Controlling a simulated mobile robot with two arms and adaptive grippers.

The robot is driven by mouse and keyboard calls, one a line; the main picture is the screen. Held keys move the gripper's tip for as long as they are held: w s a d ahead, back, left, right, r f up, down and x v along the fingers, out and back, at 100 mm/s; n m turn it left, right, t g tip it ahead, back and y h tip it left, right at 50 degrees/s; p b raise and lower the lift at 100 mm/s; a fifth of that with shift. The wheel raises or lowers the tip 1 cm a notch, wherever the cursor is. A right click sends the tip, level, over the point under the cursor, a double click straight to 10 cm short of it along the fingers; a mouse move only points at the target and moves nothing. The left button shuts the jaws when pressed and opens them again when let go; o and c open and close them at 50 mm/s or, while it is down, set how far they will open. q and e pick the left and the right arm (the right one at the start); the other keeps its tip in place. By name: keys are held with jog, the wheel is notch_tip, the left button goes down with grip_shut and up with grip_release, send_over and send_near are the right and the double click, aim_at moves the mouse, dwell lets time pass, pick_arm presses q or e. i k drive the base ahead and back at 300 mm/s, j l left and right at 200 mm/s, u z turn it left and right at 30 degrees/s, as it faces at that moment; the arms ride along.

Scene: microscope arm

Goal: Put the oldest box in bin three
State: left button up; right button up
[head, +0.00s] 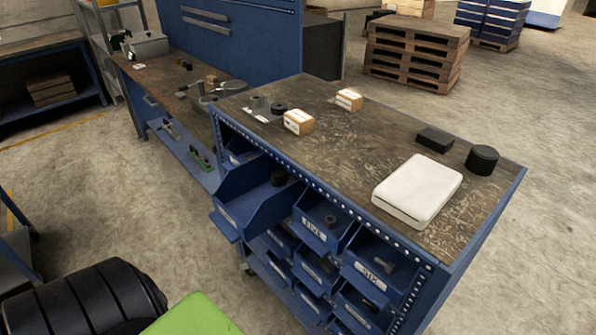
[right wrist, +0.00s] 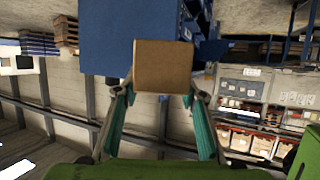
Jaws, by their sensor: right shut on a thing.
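In the right wrist view my right gripper (right wrist: 163,95) is shut on a plain brown box (right wrist: 163,65), with a teal-lined finger at each side. No label shows on the box face toward the camera. In the head view two more boxes, brown with white labels, stand on the worktop: a nearer box (head: 298,122) and a farther box (head: 349,99). Their writing is too small to read. Blue bins fill the cabinet front; one bin (head: 229,213) is pulled out, and another bin's label (head: 370,277) seems to read SIX. I cannot make out a label for three. My left gripper is not in view.
The worktop (head: 330,150) also carries a white flat case (head: 417,188), a black cylinder (head: 482,160) and a dark block (head: 435,139). A blue workbench (head: 170,85) with tools adjoins at the left. Pallets (head: 415,55) stand behind. The concrete floor at front left is partly clear.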

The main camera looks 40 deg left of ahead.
aim_at(251, 212)
jog(key=j+z, duration=0.15)
jog(key=j, duration=0.25)
jog(key=k+j+z, duration=0.15)
jog(key=j, duration=0.25)
jog(key=j+z, duration=0.1)
jog(key=j, duration=0.3)
jog(key=k+j+z, duration=0.15)
jog(key=j, duration=0.2)
jog(key=j+z, duration=0.15)
jog(key=j, duration=0.25)
jog(key=k+j+z, duration=0.15)
jog(key=j, duration=0.2)
jog(key=k+j, duration=0.15)
jog(key=j, duration=0.2)
jog(key=k+j, duration=0.1)
jog(key=j, duration=0.2)
jog(key=k+j, duration=0.15)
jog(key=j, duration=0.2)
jog(key=k+j, duration=0.1)
jog(key=j, duration=0.2)
jog(key=k+j, duration=0.15)
jog(key=j, duration=0.2)
